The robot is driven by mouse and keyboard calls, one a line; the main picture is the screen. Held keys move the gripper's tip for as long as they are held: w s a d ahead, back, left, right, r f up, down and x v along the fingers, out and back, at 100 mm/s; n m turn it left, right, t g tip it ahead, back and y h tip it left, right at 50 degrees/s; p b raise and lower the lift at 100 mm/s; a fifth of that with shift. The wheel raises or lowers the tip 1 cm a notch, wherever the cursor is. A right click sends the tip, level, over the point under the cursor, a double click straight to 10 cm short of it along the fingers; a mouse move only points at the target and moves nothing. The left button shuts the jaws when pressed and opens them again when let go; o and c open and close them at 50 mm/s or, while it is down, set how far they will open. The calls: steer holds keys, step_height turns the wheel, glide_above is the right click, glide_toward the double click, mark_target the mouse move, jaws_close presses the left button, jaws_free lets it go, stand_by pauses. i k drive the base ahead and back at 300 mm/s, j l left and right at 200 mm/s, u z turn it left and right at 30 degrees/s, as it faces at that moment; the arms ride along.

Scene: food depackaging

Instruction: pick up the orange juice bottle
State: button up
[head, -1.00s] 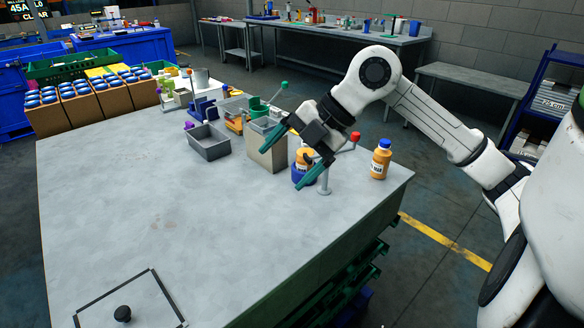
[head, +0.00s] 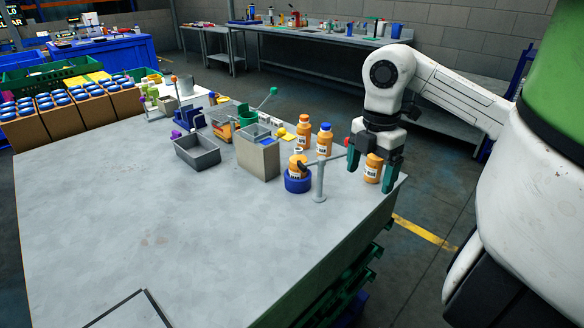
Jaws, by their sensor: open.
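An orange juice bottle (head: 373,168) with a white label stands upright near the right corner of the grey table. My gripper (head: 372,189) points straight down over it. Its green fingers are open, one on each side of the bottle in the picture, and the bottle's top is hidden behind the gripper. I cannot tell whether the fingers touch it. Two more orange bottles stand farther back, one with an orange cap (head: 304,131) and one with a blue cap (head: 325,140). Another orange bottle (head: 297,164) sits in a blue round holder (head: 297,184).
A grey stand with a red knob (head: 319,182) is close to the left of my gripper. A tall beige bin (head: 258,158) and a grey tray (head: 197,152) stand farther left. The table (head: 170,235) is clear in its front and middle.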

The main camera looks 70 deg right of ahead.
mark_target(294, 173)
steer(key=i+l, duration=0.65)
steer(key=l, duration=0.2)
